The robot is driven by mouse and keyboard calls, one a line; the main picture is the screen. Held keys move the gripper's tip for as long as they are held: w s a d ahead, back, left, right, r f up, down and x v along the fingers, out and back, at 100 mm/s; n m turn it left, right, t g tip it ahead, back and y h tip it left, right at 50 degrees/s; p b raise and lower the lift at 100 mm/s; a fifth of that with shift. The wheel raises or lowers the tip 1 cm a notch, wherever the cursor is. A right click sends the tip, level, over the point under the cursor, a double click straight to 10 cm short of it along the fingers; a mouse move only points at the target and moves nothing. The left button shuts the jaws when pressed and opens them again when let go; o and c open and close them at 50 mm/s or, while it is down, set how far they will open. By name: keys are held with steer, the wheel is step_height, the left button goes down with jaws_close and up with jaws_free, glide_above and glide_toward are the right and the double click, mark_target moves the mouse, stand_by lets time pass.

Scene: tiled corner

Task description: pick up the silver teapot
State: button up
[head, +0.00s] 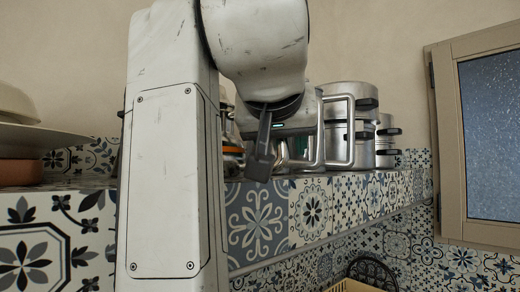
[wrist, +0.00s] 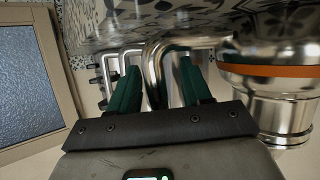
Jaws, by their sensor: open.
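My gripper (wrist: 160,66) is open, its two green fingers apart in the wrist view. A bent chrome tube (wrist: 152,72) shows between the fingers from this angle; I cannot tell how deep it lies or whether anything touches it. I cannot pick out a whole silver teapot for certain. The things behind my gripper are mostly covered by my arm.
Stacked steel pots (head: 348,100) with dark handles stand on the tiled ledge (head: 310,208). A shiny vessel with an orange band (wrist: 275,70) is right of the fingers in the wrist view. A framed window (head: 490,130) is at the right. A basket (head: 352,286) is low in front.

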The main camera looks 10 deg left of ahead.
steer(key=shift+s+r, duration=0.15)
steer(key=shift+s, duration=0.05)
steer(key=shift+w, duration=0.15)
steer(key=c, duration=0.4)
jaws_close()
